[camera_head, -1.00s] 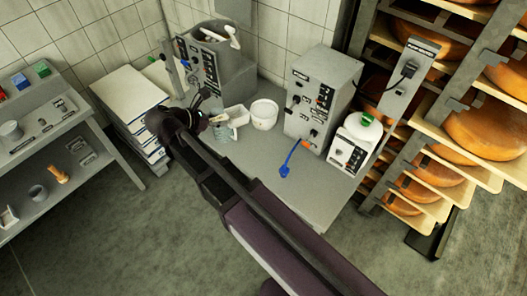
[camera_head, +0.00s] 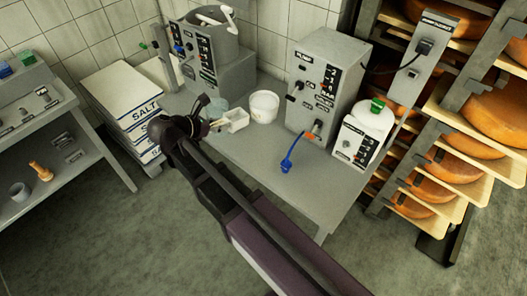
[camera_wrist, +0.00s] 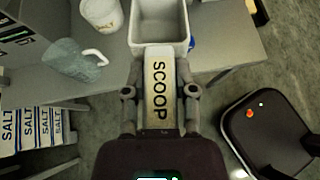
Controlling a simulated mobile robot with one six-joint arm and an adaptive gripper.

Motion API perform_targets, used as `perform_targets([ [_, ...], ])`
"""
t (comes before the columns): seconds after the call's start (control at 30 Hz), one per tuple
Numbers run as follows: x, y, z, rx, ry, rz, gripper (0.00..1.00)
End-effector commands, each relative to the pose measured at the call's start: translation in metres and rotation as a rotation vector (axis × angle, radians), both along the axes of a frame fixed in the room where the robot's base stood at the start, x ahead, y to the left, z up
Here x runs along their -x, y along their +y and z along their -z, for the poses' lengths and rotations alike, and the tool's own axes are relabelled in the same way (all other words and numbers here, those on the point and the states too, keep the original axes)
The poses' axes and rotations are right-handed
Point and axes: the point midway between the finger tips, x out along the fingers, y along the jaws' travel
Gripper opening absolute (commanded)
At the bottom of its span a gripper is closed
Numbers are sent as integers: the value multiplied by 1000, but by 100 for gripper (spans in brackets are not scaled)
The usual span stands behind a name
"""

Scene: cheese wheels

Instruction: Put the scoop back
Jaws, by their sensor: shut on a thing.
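The scoop (camera_head: 237,117) is a pale, open-topped scoop with a flat handle. The wrist view shows its bowl (camera_wrist: 160,42) and its handle, marked SCOOP, pointing back toward me. My gripper (camera_wrist: 160,92) is shut on the handle, one finger on each side. In the head view my gripper (camera_head: 208,123) is at the left part of the grey table (camera_head: 255,160), with the scoop over the tabletop. I cannot tell from these views how high the scoop is above it. The bowl looks empty.
A clear jug (camera_wrist: 72,60) and a white tub (camera_head: 264,105) stand close to the scoop. Stacked salt bags (camera_head: 130,105) are at the left. Grey machines (camera_head: 327,85) line the table's back and right. Cheese racks (camera_head: 450,150) are at the right.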

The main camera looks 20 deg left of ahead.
Motion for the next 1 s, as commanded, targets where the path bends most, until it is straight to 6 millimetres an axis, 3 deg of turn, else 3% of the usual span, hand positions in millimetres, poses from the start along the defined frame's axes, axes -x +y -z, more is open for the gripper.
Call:
perform_targets([
  [0.03, -1, 0, 17, 1, -3, -4, 0],
  [1.0, -24, 8, 166, 36, -66, -82, 0],
])
